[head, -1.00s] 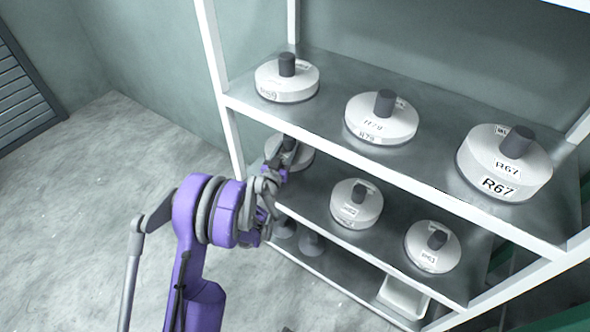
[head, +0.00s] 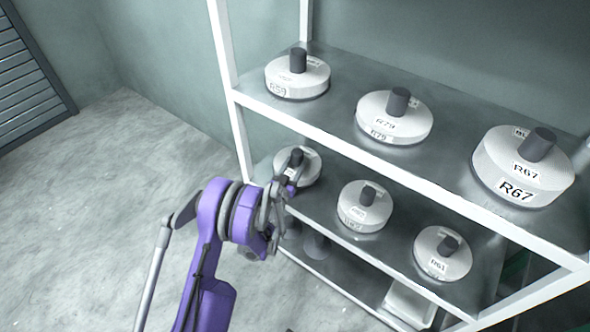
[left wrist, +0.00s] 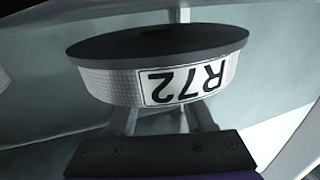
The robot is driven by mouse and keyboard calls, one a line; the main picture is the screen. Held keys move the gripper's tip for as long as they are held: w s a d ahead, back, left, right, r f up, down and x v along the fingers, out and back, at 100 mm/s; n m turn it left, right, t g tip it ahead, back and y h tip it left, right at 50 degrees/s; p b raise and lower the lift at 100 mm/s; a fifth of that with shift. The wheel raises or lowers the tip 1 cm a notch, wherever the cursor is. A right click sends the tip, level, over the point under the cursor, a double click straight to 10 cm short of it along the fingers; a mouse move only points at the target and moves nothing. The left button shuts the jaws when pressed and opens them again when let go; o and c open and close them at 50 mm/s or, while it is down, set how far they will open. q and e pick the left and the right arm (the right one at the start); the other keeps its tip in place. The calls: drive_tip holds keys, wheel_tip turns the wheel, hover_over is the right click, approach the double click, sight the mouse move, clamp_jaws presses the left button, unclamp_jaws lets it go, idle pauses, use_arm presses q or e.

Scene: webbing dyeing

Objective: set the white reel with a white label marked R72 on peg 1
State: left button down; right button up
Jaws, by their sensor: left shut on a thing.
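The white reel marked R72 (left wrist: 190,85) fills the upper part of the left wrist view. Its label is upside down there, and its dark flat base is at the top of that picture. In the head view this reel (head: 310,166) is at the left end of the middle shelf, partly covered by my gripper. My left gripper (head: 293,172) is shut on the reel, seemingly at its dark knob. The label cannot be read in the head view. I cannot tell whether the reel is clear of the shelf. My right gripper and peg 1 cannot be made out.
The top shelf holds reels R59 (head: 297,78), R79 (head: 395,122) and R67 (head: 515,175). Two more white reels, one unread (head: 364,208) and R61 (head: 442,256), sit right of my gripper. A white post (head: 233,90) stands close by. Floor (head: 100,230) at left is clear.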

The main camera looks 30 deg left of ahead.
use_arm(q)
drive_tip(key=shift+f, duration=0.85)
drive_tip(key=shift+f+b, duration=0.2)
drive_tip(key=shift+b, duration=0.1)
drive_tip(key=shift+c, duration=1.4)
unclamp_jaws()
